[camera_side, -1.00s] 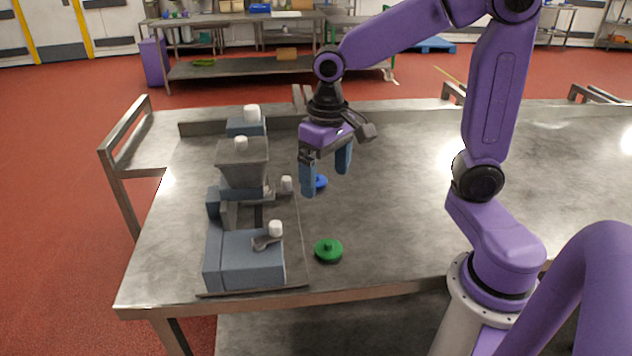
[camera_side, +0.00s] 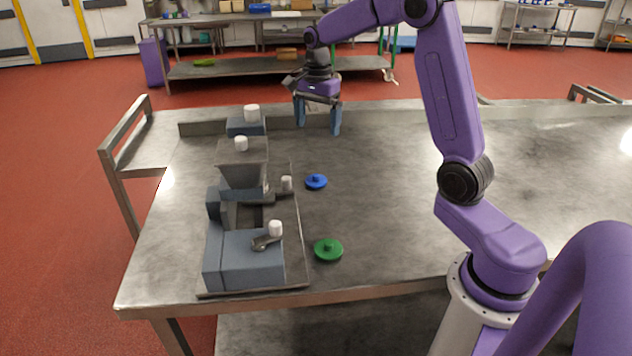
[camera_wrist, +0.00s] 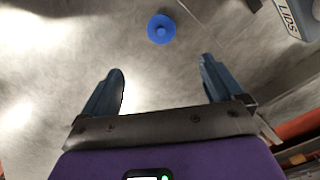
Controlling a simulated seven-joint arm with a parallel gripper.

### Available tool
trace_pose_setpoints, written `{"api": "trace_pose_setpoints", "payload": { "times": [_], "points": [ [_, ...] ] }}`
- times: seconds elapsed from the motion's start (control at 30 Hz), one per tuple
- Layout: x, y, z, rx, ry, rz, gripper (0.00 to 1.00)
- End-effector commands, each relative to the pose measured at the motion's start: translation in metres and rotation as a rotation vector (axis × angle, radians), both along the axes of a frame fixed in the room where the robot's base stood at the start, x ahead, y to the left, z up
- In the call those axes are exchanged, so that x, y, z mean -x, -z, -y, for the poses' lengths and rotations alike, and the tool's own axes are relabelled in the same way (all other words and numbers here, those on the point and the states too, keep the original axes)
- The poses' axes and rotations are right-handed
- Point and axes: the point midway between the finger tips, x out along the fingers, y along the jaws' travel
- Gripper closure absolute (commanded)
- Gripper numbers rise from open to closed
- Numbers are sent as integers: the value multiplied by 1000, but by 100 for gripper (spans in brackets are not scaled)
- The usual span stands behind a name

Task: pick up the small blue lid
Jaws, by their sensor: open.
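The small blue lid (camera_side: 316,181) lies flat on the steel table, knob up, to the right of the bagger. In the wrist view the blue lid (camera_wrist: 161,29) is near the top, ahead of the fingertips and roughly centred between them. My gripper (camera_side: 318,130) is open and empty above the far part of the table, behind the lid in the side view. Its two blue fingers also show in the wrist view (camera_wrist: 161,72), apart with bare table between them.
The bagger (camera_side: 232,262) stands at the table's left, with a hopper and white knobs. A green lid (camera_side: 328,250) lies nearer the front edge. A corner marked "LIDS" (camera_wrist: 290,18) shows at the wrist view's upper right. The table's right side is clear.

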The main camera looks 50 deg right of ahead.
Motion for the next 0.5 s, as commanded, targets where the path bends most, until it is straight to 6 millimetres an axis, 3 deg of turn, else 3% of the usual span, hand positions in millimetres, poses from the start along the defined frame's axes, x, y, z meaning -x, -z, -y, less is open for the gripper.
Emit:
{"api": "trace_pose_setpoints", "payload": {
  "times": [0.5],
  "points": [
    [1, 94, -1, 0, -4, -5, 6]
  ]
}}
